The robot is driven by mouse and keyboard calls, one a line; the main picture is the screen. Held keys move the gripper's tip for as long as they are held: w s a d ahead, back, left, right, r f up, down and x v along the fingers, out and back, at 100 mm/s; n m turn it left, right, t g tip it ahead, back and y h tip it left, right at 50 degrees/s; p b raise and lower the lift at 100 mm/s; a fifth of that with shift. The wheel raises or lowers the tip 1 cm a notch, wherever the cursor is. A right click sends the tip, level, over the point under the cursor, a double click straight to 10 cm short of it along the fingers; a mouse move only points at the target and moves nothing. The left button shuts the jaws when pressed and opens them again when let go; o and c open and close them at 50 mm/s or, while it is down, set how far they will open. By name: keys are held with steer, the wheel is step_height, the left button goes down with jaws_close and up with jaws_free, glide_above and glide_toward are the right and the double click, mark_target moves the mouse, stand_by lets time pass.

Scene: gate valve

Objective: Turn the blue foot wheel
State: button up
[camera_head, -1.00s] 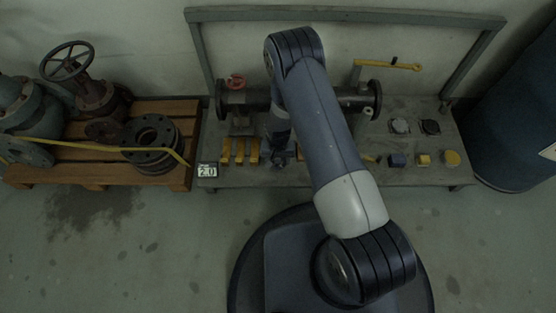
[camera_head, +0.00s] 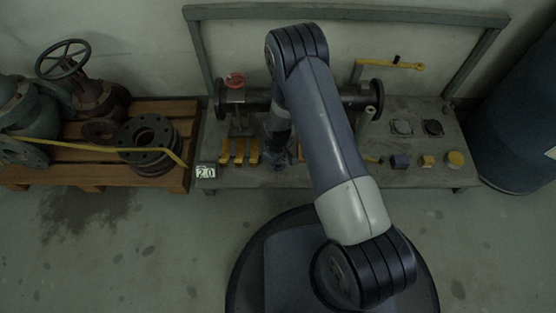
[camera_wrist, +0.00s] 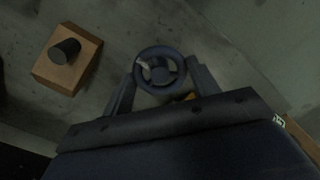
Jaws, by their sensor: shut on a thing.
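The blue foot wheel (camera_wrist: 160,73) shows in the wrist view as a round dark-blue handwheel with spokes and a hub. My gripper (camera_wrist: 164,80) has one finger on each side of its rim and is shut on it. A pale mark lies at the wheel's upper left spoke. In the head view my gripper (camera_head: 278,156) is low at the bench, beneath my arm. The wheel cannot be made out there.
Yellow blocks (camera_head: 239,152) stand left of my gripper. A wooden block with a dark knob (camera_wrist: 60,75) shows in the wrist view. Pallet (camera_head: 110,175) left.

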steer(key=shift+n, duration=1.2)
steer(key=o, duration=1)
step_height(320, 180, up, 11)
steer(key=p, duration=0.4)
steer(key=shift+f, duration=0.2)
